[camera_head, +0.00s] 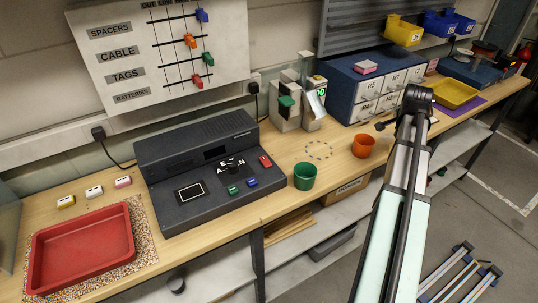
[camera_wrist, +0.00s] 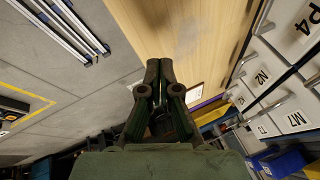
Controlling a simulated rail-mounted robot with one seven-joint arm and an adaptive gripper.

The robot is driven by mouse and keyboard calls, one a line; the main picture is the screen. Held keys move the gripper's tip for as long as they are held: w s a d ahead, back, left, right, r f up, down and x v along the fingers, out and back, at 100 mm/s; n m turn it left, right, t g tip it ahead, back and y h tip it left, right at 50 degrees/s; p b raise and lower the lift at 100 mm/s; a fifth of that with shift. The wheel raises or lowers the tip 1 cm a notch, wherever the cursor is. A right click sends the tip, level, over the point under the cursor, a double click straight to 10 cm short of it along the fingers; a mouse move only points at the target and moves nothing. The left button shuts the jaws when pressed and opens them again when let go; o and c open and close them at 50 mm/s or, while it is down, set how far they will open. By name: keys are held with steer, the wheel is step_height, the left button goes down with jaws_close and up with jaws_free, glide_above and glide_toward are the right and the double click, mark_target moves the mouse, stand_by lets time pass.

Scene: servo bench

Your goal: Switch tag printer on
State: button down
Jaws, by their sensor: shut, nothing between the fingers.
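No label marks the tag printer clearly. A small grey unit (camera_head: 313,108) with a green-lit display and a pale slanted face may be it; it stands at mid-bench against the wall. A dark console (camera_head: 215,165) with a screen, a lettered dial (camera_head: 234,168) and coloured buttons stands left of it. My gripper shows as a small dark tip (camera_head: 381,126) beside my arm in the head view, right of the grey unit and apart from it. In the wrist view my gripper (camera_wrist: 159,65) is shut and empty, its fingers together. The printer is not recognisable there.
A green cup (camera_head: 305,177) and an orange cup (camera_head: 362,147) stand near the bench front. A grey machine with a green lever (camera_head: 286,103) adjoins the small unit. A blue drawer cabinet (camera_head: 350,88) stands behind my gripper. A red tray (camera_head: 80,252) lies far left.

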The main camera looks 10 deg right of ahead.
steer(key=w+a+r+y+p, duration=0.1)
steer(key=w+a+r, duration=0.1)
steer(key=a, duration=0.4)
steer(key=w+a+r, duration=0.1)
steer(key=a+r, duration=0.1)
steer(key=a, duration=0.4)
steer(key=n+g+y+p, duration=0.3)
steer(key=p, duration=0.2)
glide_toward(264, 158)
steer(key=f+p, duration=0.1)
steer(key=f, duration=0.1)
steer(key=f+p, duration=0.1)
steer(key=f, duration=0.2)
steer(key=shift+w+a+f+p, duration=0.1)
steer(key=shift+w+a+p, duration=0.1)
steer(key=shift+p, duration=0.1)
steer(key=shift+w+f, duration=0.15)
steer(key=shift+f, duration=0.75)
